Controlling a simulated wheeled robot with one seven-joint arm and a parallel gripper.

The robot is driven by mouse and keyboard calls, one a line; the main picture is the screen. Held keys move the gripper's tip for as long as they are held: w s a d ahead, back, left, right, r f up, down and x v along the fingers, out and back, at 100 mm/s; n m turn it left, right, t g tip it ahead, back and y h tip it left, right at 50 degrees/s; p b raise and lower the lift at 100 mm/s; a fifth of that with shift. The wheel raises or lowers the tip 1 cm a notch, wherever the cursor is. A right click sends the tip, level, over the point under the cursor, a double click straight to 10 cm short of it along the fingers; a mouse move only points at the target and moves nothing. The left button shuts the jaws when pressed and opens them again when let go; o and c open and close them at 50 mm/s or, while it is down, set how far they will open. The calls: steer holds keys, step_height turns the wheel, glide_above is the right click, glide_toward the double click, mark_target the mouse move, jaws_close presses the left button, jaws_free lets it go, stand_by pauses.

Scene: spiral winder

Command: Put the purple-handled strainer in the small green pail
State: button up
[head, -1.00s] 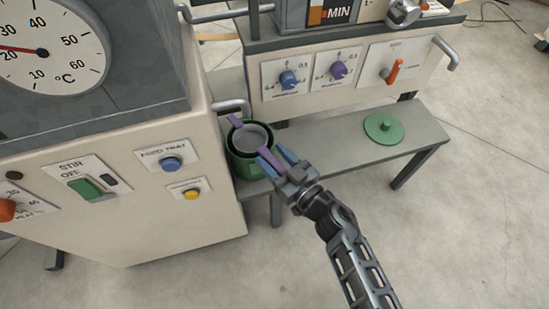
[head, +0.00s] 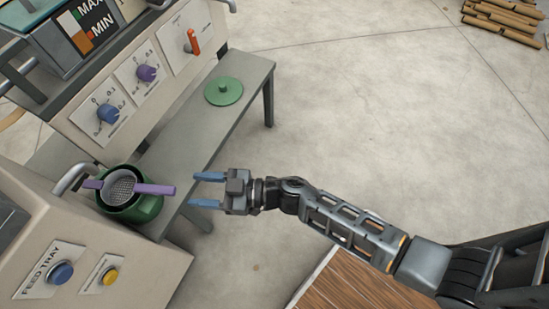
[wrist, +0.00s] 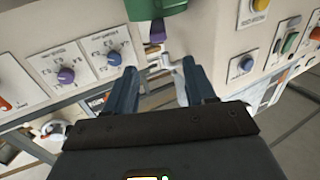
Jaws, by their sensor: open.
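The purple-handled strainer (head: 121,187) lies across the mouth of the small green pail (head: 148,207) in the head view. Its mesh bowl sits within the rim, and its purple handle sticks out to the right past the rim. The pail stands at the near end of the grey bench. My gripper (head: 208,190) is open and empty, a short gap to the right of the handle's end. In the wrist view, the pail (wrist: 150,8) and the handle's end (wrist: 157,33) show at the top, beyond the open fingers (wrist: 157,92).
A green lid (head: 223,91) lies farther along the grey bench (head: 190,130). The machine's panel with knobs (head: 147,73) rises behind the bench, and a feed tray box (head: 80,260) stands at near left. A wooden top (head: 350,285) is at the bottom.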

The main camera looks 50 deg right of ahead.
steer(key=s+d+r+m+h, duration=0.2)
steer(key=s+d+r+h, duration=0.1)
steer(key=s+r, duration=0.4)
steer(key=s+d+r+m+h, duration=0.3)
steer(key=s+d+r, duration=0.3)
steer(key=s, duration=0.6)
steer(key=s+d+r+m+h, duration=0.2)
steer(key=s+d+r+h, duration=0.2)
steer(key=s+r, duration=0.4)
steer(key=shift+s+d+r+m+t+h, duration=0.2)
steer(key=shift+s+d+m+t+h, duration=0.15)
steer(key=shift+s+h, duration=0.45)
